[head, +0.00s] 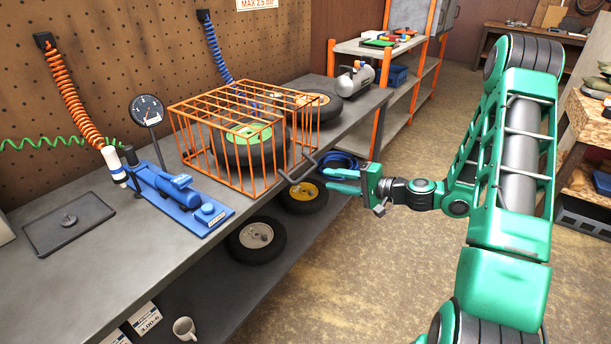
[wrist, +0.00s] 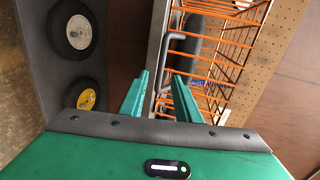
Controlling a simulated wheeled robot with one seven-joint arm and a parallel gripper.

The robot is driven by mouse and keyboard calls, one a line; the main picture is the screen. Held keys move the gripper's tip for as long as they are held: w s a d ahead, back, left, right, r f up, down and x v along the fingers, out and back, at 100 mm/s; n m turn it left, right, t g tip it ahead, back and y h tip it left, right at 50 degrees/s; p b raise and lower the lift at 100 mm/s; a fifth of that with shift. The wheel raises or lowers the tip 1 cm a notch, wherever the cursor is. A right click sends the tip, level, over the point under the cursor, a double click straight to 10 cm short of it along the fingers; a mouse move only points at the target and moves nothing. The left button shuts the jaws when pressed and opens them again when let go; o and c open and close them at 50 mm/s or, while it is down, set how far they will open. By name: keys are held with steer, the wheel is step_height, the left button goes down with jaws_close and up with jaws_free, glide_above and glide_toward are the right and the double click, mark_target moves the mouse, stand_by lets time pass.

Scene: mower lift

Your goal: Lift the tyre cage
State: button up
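The tyre cage (head: 240,118) is an orange wire box on the grey workbench, standing level around a black tyre with a green hub (head: 247,133). A grey bar handle (head: 299,172) sticks out from its right front side. My gripper (head: 328,180), green, is just right of the handle at about its height. In the wrist view its two fingers (wrist: 161,88) are apart, with nothing seen held between them. The handle (wrist: 171,62) and the cage (wrist: 232,58) show beyond the fingertips. I cannot tell whether the fingers touch the handle.
A blue pump (head: 180,188) and a dark tray (head: 68,222) are left of the cage. Another wheel (head: 316,100) and a compressor tank (head: 354,80) are behind it. Wheels (head: 257,240) lie on the lower shelf with a mug (head: 185,328).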

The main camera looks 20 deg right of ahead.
mark_target(309, 173)
steer(key=x, duration=1)
steer(key=shift+w+a+r, duration=0.1)
steer(key=shift+w, duration=0.4)
steer(key=shift+c, duration=0.6)
jaws_close()
